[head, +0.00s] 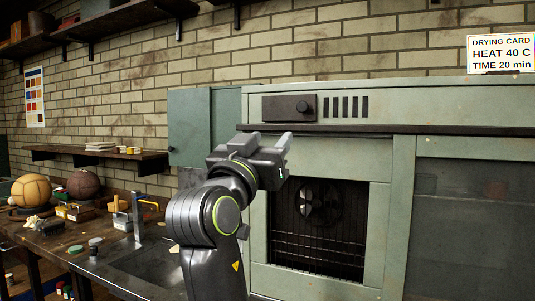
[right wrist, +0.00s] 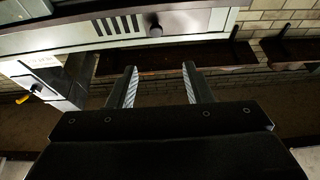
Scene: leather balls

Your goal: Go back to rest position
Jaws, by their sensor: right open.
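My right gripper (head: 270,145) is raised in front of the green drying oven (head: 377,230), just below and left of its knob (head: 303,107). Its two fingers point up and away from the wrist. In the right wrist view the gripper (right wrist: 160,80) shows its fingers parallel and apart, with nothing between them. My left gripper is out of both views.
A tan ball (head: 31,191) and a dark brown ball (head: 83,184) sit on the cluttered workbench (head: 115,275) at left. A small shelf (head: 60,154) hangs above. The oven's opening shows a fan (head: 320,203) and wire racks. A drying card (head: 501,53) stands on top.

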